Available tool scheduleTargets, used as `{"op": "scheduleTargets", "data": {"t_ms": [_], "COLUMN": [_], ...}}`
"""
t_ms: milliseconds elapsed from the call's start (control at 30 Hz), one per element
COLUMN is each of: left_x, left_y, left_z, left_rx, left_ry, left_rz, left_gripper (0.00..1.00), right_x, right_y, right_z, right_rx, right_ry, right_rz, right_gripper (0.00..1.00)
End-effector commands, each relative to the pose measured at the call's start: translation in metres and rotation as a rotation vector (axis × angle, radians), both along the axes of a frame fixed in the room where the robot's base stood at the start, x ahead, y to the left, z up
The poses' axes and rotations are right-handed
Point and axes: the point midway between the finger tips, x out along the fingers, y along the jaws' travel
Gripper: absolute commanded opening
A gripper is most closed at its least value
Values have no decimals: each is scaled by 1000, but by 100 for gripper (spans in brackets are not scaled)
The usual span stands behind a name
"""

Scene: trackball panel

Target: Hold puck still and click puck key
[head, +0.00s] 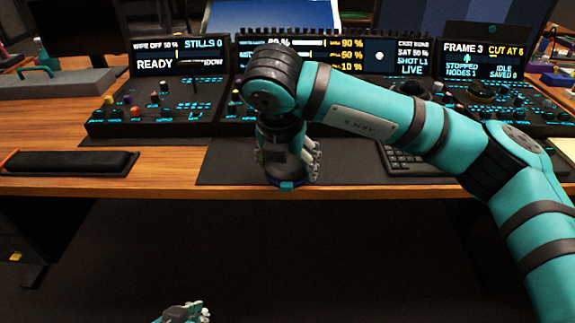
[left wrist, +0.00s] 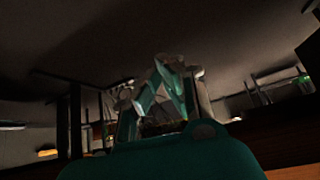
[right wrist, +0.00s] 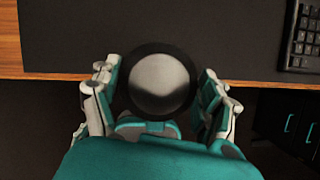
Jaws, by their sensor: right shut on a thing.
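The puck, a round grey cap with a black ring (right wrist: 160,82), lies between the fingers of my right gripper (right wrist: 161,95), which is shut on its sides. In the head view my right gripper (head: 289,178) points down at the front edge of the desk mat. A blue rim of the puck (head: 287,185) shows beneath it; the rest is hidden there. My left gripper (head: 185,313) is low at the bottom edge of the head view, away from the desk. Its fingers converge and look shut and empty in the left wrist view (left wrist: 170,68). I cannot pick out the puck key.
Lit control panels (head: 160,95) line the back of the desk. A keyboard (head: 410,160) lies right of the puck, partly behind my right arm; it also shows in the right wrist view (right wrist: 302,40). A black wrist rest (head: 70,163) lies at left. Bare mat (head: 232,165) lies left of the gripper.

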Motion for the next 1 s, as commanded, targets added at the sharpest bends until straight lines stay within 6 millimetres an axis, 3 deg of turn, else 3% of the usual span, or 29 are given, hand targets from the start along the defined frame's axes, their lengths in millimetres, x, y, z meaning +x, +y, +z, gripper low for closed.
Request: {"op": "scheduleTargets", "data": {"t_ms": [533, 1000], "left_x": [34, 43], "left_y": [-13, -16], "left_z": [24, 34], "left_rx": [-46, -61], "left_ry": [-210, -273], "left_rz": [-16, -20], "left_gripper": [0, 0], "right_x": [37, 73], "right_y": [0, 0], "right_z": [-10, -20], "right_rx": [-1, 1], "right_ry": [-2, 0], "right_rz": [-2, -2], "right_gripper": [47, 47]}}
